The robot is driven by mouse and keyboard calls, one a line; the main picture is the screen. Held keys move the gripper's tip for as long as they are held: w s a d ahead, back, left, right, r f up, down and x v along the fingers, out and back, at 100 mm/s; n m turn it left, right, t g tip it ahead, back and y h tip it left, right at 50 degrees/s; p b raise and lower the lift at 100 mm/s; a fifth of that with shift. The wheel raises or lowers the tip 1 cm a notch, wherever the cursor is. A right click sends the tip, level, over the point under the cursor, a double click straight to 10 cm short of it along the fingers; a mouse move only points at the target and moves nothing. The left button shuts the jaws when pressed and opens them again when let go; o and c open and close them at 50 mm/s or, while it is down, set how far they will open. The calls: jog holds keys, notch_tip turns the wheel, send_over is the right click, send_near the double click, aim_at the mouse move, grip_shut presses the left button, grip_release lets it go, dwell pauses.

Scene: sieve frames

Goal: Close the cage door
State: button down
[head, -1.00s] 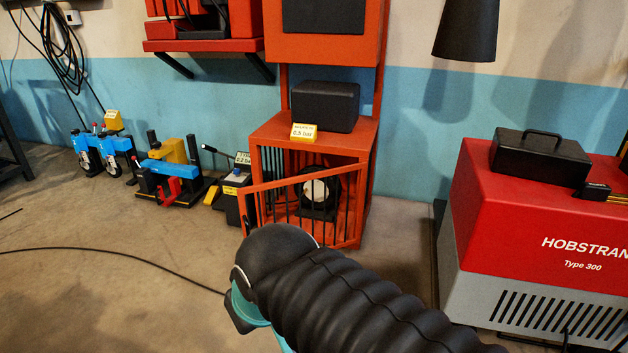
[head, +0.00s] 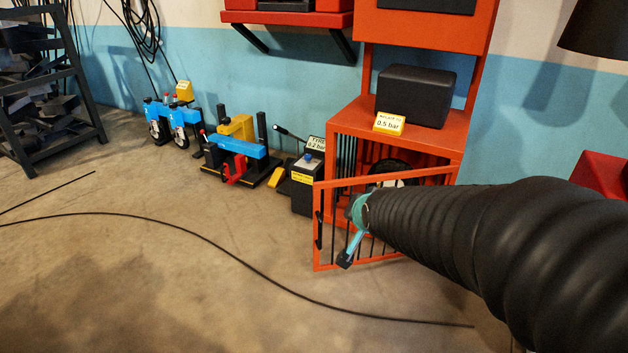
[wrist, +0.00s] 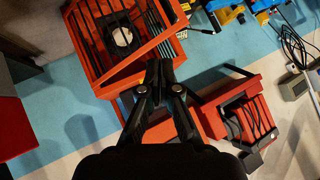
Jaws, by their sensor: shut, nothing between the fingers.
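The orange cage (head: 345,122) stands against the wall, with a pale round-faced object (head: 385,180) inside, partly hidden. Its barred door (head: 318,245) is open, swung outward toward the front left, with a dark handle (head: 319,229) on its left edge. My arm's end overlaps the door's middle in the head view, and I cannot tell whether it touches. In the wrist view, the cage (wrist: 84,52) is at upper left, tilted in the picture. My gripper (wrist: 159,68) is shut and empty, its tips overlapping the cage's orange frame; contact is unclear.
A black box (head: 416,95) and a yellow sign (head: 389,123) sit on the cage top. A dark device (head: 304,190) stands close left of the door. Blue tools (head: 237,145) line the wall.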

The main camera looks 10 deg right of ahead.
jog(key=w+f+m+t+b, duration=0.1)
jog(key=w+f+m+t, duration=0.1)
jog(key=w+f+m, duration=0.3)
jog(key=w+f+t, duration=0.2)
jog(key=w+f, duration=0.1)
jog(key=w, duration=0.5)
jog(key=m+t+y, duration=0.2)
jog(key=m+t, duration=0.2)
jog(key=m, duration=0.2)
send_near(321, 185)
jog(key=w, duration=0.7)
jog(key=shift+w+a+p, duration=0.15)
jog(key=shift+a+p, duration=0.2)
